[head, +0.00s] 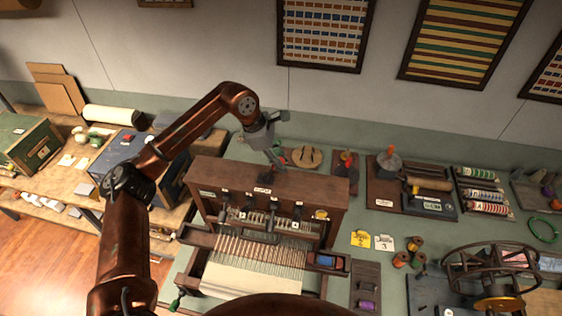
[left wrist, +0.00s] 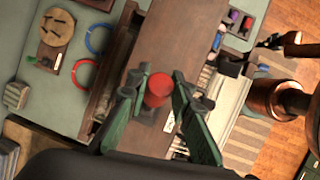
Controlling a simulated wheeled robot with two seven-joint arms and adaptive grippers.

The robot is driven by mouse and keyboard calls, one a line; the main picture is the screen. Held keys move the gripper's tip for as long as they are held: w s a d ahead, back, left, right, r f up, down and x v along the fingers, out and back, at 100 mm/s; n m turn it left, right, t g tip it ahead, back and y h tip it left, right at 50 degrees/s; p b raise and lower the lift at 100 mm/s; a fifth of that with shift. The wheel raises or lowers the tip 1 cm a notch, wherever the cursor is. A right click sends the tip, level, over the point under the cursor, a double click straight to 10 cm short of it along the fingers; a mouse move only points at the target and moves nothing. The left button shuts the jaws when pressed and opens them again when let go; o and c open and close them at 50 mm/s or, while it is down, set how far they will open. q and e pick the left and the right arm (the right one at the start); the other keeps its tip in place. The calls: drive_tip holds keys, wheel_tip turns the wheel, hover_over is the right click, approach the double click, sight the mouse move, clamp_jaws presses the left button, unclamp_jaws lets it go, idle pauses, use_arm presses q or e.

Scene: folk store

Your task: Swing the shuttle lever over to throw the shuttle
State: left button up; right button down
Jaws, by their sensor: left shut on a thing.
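The small wooden loom (head: 328,192) stands on the green counter, with a labelled lever mount (head: 264,190) on its top beam. My left gripper (head: 274,160) is over that beam and hides most of the lever in the head view. In the left wrist view, the lever's red knob (left wrist: 158,86) sits between the two green fingers of my left gripper (left wrist: 155,95), which is shut on it. A blue shuttle (head: 326,261) lies at the right end of the loom's front rail. My right gripper is not in view.
Several small levers (head: 248,205) with dark knobs line the loom's front. A round wooden piece (head: 304,157) lies behind it. A tray of tools (head: 425,181) and a spoked wheel (head: 490,268) are to the right. A blue box (head: 118,160) stands left.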

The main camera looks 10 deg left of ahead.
use_arm(q)
clamp_jaws()
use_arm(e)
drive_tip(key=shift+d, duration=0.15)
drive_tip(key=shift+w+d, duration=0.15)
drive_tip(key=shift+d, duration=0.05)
